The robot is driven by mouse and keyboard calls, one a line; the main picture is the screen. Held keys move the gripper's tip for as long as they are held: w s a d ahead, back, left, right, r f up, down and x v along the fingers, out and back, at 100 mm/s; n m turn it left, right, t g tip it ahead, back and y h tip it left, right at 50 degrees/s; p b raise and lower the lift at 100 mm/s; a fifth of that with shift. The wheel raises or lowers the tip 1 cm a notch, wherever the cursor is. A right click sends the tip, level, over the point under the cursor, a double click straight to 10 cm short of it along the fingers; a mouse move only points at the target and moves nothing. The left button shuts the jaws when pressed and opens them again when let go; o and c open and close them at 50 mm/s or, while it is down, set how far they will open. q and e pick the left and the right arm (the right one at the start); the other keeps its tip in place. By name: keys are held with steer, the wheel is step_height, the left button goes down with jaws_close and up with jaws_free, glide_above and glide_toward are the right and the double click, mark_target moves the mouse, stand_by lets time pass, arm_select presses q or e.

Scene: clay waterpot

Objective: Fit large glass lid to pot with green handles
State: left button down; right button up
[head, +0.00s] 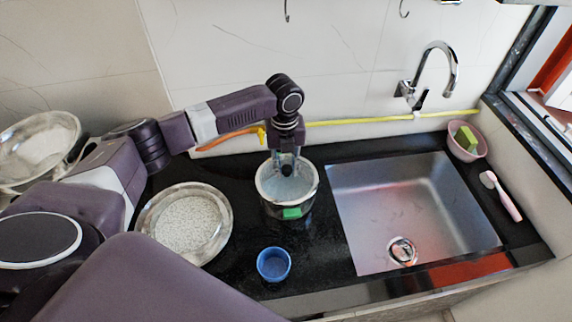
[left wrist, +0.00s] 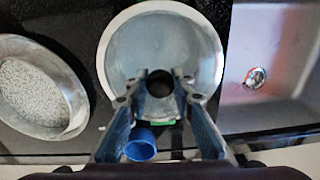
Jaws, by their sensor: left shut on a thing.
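The pot with green handles stands on the black counter left of the sink; its near green handle (head: 292,213) faces the front. The large glass lid (head: 302,186), clear with a pale metal rim, is over the pot's mouth. My left gripper (head: 286,168) points down from above and is shut on the lid's dark knob. In the left wrist view the lid (left wrist: 160,48) looks round and roughly centred on the pot, with the knob (left wrist: 160,83) between the fingers. I cannot tell whether the rim touches the pot all round. My right gripper is not in view.
A metal bowl of white grains (head: 187,222) stands left of the pot. A small blue cup (head: 273,264) stands in front. The steel sink (head: 410,210) is to the right, with a tap (head: 440,70). A yellow hose (head: 380,121) runs along the wall.

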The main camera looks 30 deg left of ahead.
arm_select(q)
steer(key=c, duration=1.6)
jaws_free()
steer(key=shift+r, duration=0.15)
steer(key=r, duration=1.2)
steer(key=shift+a, duration=0.2)
steer(key=shift+f, duration=0.1)
